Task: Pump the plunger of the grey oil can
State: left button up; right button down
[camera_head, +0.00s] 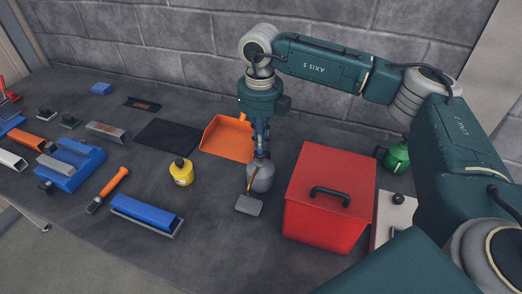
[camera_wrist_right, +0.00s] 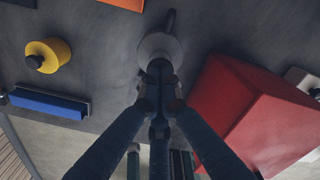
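The grey oil can (camera_head: 262,177) stands on the dark bench top, left of the red box. It also shows in the right wrist view (camera_wrist_right: 160,44), with a dark part sticking out on its far side. My right gripper (camera_head: 261,147) points straight down over the can. In the right wrist view its fingers (camera_wrist_right: 160,70) are drawn together at the can's top. They hide the plunger, and I cannot tell whether anything is between them or whether they touch it. My left gripper is not in view.
A grey block (camera_head: 249,205) with a thin brownish handle lies close in front of the can. The red box (camera_head: 324,211) stands to the right, a yellow can (camera_head: 181,173) to the left, an orange dustpan (camera_head: 228,138) behind. A green can (camera_head: 397,157) stands beyond the box.

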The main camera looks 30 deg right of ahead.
jog(key=shift+f, duration=0.1)
jog(key=shift+f+b, duration=0.6)
jog(key=shift+f, duration=0.3)
jog(key=shift+r+p, duration=0.7)
jog(key=shift+r, duration=0.75)
jog(key=shift+f, duration=0.15)
